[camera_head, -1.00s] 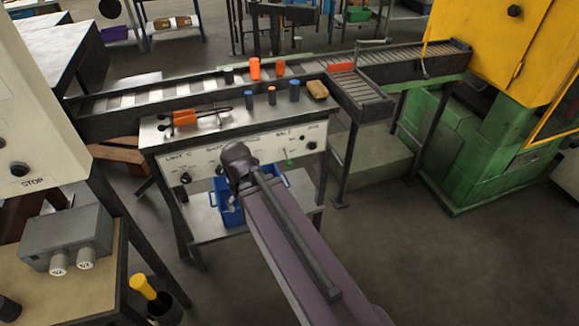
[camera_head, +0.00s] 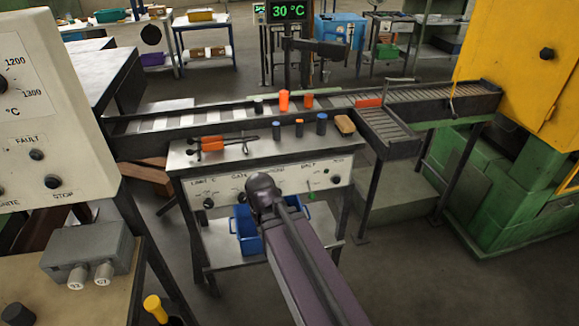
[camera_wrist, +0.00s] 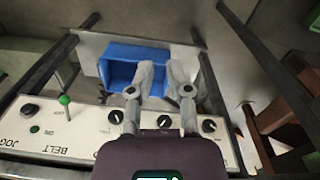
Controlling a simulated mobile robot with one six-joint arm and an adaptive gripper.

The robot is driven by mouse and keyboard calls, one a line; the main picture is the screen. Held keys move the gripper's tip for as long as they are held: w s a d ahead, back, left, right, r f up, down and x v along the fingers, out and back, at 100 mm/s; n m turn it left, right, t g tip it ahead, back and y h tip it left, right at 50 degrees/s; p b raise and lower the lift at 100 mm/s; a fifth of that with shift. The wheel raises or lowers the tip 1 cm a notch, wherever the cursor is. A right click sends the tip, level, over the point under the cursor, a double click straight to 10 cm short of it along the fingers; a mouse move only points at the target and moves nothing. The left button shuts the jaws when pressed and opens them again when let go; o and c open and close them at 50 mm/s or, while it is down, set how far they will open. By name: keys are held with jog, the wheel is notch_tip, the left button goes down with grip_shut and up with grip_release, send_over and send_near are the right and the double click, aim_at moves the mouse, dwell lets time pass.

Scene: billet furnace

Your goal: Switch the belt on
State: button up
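The control panel (camera_head: 262,189) is the sloped white front of a bench, with black knobs and printed labels. Under the BELT label at its right part is a small green-tipped lever (camera_head: 309,191). In the wrist view the panel appears upside down, with the green lever tip (camera_wrist: 64,100) at left, near the BELT and JOG lettering. My gripper (camera_wrist: 162,70) points past the panel's edge, its two grey fingers apart with nothing between them. It is well to the side of the lever, in front of the knobs (camera_wrist: 165,121). In the head view my arm hides the fingers and part of the panel.
A blue bin (camera_head: 246,232) sits on the shelf below the panel; it also shows beyond my fingers. The roller conveyor (camera_head: 215,118) runs behind the bench. A display (camera_head: 287,11) reads 30 °C. A yellow machine (camera_head: 525,70) stands right.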

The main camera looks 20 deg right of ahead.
jog(key=w+d+f+n+h+b, duration=0.1)
jog(key=w+d+n, duration=0.1)
jog(key=w+d+f+n+h+b, duration=0.1)
jog(key=w+d+f+n+b, duration=0.1)
jog(key=w, duration=0.1)
jog(key=w+d+f+n+h+b, duration=0.1)
jog(key=w+d+n+h+b, duration=0.1)
jog(key=w+d, duration=0.1)
jog(key=shift+w+d+f+t, duration=0.1)
jog(key=shift+w+f+t, duration=0.15)
jog(key=shift+t, duration=0.15)
grip_shut()
jog(key=n+t+h+b, duration=0.1)
jog(key=n+h+b, duration=0.45)
jog(key=n, duration=0.25)
send_near(310, 190)
jog(key=shift+s+a+f+y+b, duration=0.15)
jog(key=shift+s+a+f+b, duration=0.1)
jog(key=shift+a+f, duration=0.3)
jog(key=shift+s+a+f+y+b, duration=0.1)
jog(key=shift+s+a+f, duration=0.15)
jog(key=shift+a+f, duration=0.3)
jog(key=shift+d+f, duration=0.1)
jog(key=b+x, duration=0.7)
jog(key=x, duration=0.2)
jog(key=shift+d+f, duration=0.2)
jog(key=shift+f, duration=0.05)
jog(key=shift+d+r+p, duration=0.15)
jog(key=shift+p, duration=0.2)
